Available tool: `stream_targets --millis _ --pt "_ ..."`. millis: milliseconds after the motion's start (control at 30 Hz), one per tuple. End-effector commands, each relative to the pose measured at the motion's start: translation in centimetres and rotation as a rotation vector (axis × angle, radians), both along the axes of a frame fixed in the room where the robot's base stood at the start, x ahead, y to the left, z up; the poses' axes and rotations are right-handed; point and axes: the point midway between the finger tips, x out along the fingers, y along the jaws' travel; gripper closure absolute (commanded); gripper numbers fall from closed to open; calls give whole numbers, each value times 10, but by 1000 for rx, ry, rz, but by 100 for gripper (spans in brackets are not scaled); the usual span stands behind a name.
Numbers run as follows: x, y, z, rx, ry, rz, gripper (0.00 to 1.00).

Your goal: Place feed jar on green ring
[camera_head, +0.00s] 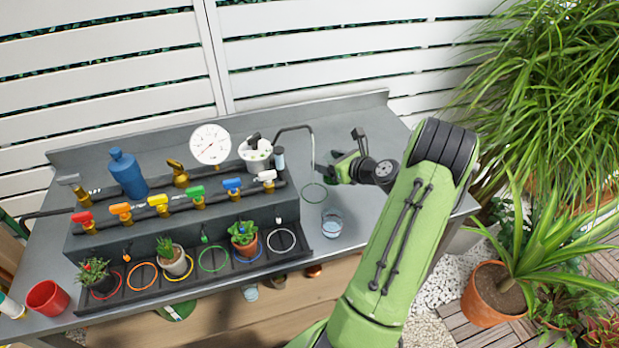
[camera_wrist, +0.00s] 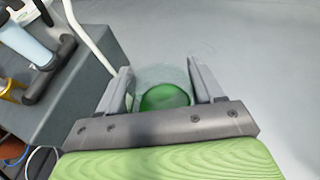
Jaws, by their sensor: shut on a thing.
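My gripper (camera_head: 345,155) is over the right part of the grey bench, its two fingers around a clear jar with green contents (camera_wrist: 163,97). This jar shows between the fingers (camera_wrist: 160,75) in the wrist view; in the head view it is barely made out. A thin dark green ring (camera_head: 314,201) lies on the bench top, below and left of my gripper in the head view. Another, brighter green ring (camera_head: 202,263) lies in the black tray among rings of other colours. I cannot tell whether the jar touches the bench.
A clear glass of water (camera_head: 332,222) stands near the dark ring. Potted plants (camera_head: 245,238) stand in the tray.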

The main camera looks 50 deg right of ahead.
Motion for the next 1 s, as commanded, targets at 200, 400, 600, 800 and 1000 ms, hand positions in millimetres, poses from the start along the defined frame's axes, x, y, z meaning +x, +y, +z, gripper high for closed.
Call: stream_targets --millis 200,400,600,800,1000 --pt "21 36 0 -2 -3 2 74" --pt "27 49 0 -3 -2 2 74" --pt "26 47 -32 1 -1 1 74" --pt "26 47 -35 -1 -3 0 74" --pt "26 47 -37 -1 -3 0 74"
